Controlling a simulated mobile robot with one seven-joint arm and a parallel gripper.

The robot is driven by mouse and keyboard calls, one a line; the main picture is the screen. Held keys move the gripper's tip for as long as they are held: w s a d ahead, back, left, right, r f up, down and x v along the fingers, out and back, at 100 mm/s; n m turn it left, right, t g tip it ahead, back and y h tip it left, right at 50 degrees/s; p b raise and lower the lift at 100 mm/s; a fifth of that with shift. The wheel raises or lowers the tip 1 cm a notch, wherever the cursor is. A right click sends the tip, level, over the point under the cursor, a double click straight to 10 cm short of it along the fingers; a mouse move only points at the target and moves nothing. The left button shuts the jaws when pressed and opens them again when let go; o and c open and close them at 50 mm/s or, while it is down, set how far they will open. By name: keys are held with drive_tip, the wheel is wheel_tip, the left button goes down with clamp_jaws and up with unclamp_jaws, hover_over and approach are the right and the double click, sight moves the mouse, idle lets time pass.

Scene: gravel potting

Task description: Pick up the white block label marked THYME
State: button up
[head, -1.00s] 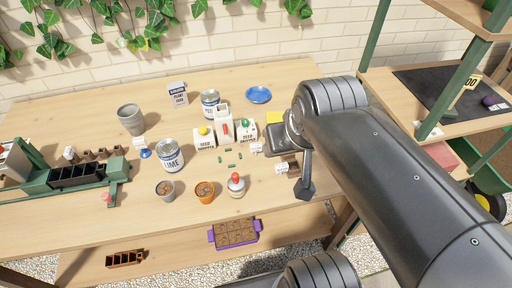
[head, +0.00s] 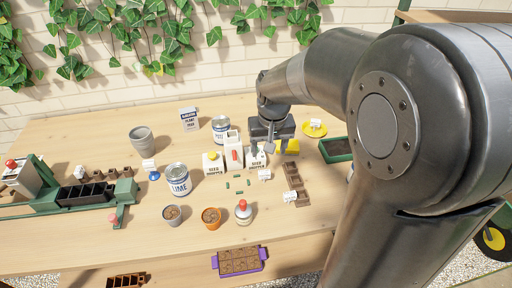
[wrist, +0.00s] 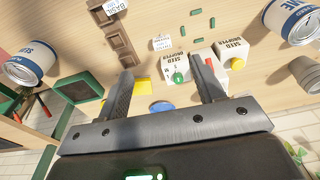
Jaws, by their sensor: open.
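Several small white block labels are in view. One (head: 264,174) stands right of the green pellets and also shows in the wrist view (wrist: 162,42); its word is too small to read. Another (head: 290,196) lies at the near end of the brown strip and reads BASIL in the wrist view (wrist: 116,6). A third (head: 148,164) is at the left by a blue piece, and a fourth (head: 315,123) is on a yellow saucer. I cannot tell which one says THYME. My gripper (wrist: 163,84) is open and empty, pointing down above the table near the seed droppers.
Two white seed droppers (head: 213,163) stand close to my fingers, with a LIME can (head: 178,180) to their left. A brown strip (head: 295,182) and green tray (head: 336,149) lie to the right. Small pots (head: 211,218) and a red-topped bottle (head: 243,212) line the front.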

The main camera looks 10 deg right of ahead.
drive_tip(key=g, duration=0.1)
hover_over(264, 172)
drive_tip(key=f, duration=0.7)
drive_tip(key=shift+a+f, duration=0.35)
wheel_tip(264, 172, down, 6)
drive_tip(key=shift+r, duration=0.1)
drive_tip(key=f, duration=0.5)
drive_tip(key=shift+d+f, duration=0.1)
drive_tip(key=shift+d, duration=0.3)
drive_tip(key=shift+c, duration=0.5)
drive_tip(key=c, duration=1)
